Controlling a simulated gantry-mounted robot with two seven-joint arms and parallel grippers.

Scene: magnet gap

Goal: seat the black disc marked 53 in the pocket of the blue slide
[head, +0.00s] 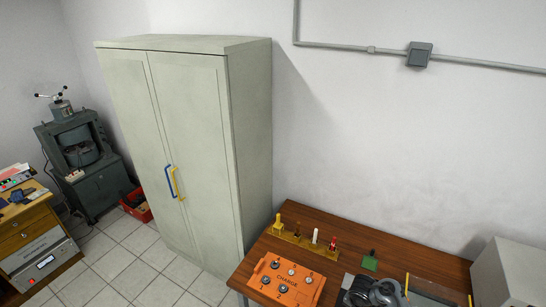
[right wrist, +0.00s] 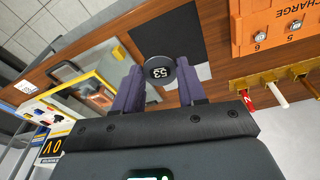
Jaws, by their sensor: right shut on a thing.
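The black disc (right wrist: 159,70) marked 53 in white shows in the right wrist view. My right gripper (right wrist: 158,76) is shut on it, with a purple finger on each side of the disc. The marked face is toward the wrist camera, and the disc is held in front of the wooden table (right wrist: 212,62). Small blue parts (right wrist: 57,118) show on a white and yellow unit at the left of this view; I cannot tell whether one is the blue slide. The disc cannot be made out in the head view. My left gripper is in neither view.
An orange CHARGE box (head: 286,279) with several round knobs or discs stands on the table. Behind it a yellow rack (head: 305,240) holds upright coloured pegs. A dark mat (right wrist: 185,28) lies beside the orange box.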

